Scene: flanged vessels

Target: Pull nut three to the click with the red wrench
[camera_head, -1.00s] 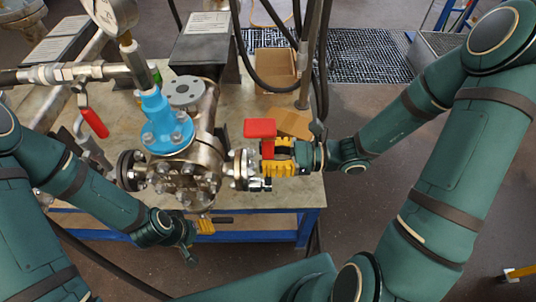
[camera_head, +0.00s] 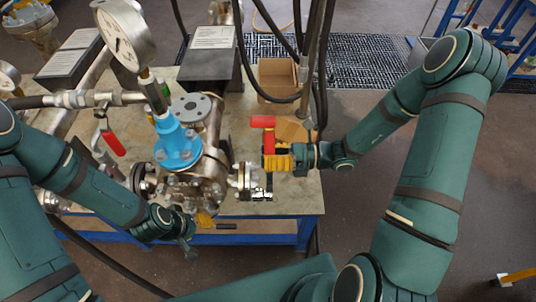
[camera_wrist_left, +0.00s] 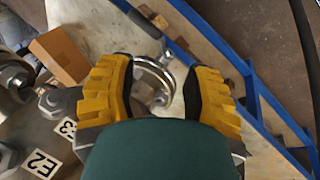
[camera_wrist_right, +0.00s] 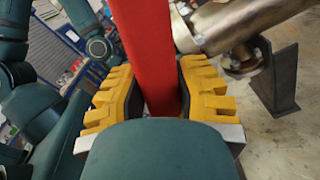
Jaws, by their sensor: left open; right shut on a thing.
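My right gripper (camera_head: 276,160) is shut on the red wrench (camera_head: 263,123), beside the right-hand flange (camera_head: 243,181) of the metal vessel (camera_head: 196,188). The red wrench fills the space between the yellow fingers in the right wrist view (camera_wrist_right: 149,50). Its working end is hidden there. My left gripper (camera_head: 192,238) is open, at the vessel's near side. In the left wrist view its fingers (camera_wrist_left: 160,85) are spread, with a round metal flange (camera_wrist_left: 153,78) visible between and beyond them. I cannot tell which nut is three.
A blue fitting (camera_head: 176,145) and a pressure gauge (camera_head: 122,36) rise above the bench. A red-handled valve (camera_head: 112,142) stands left. An open cardboard box (camera_head: 278,78) sits behind the wrench. Black hoses hang behind the vessel.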

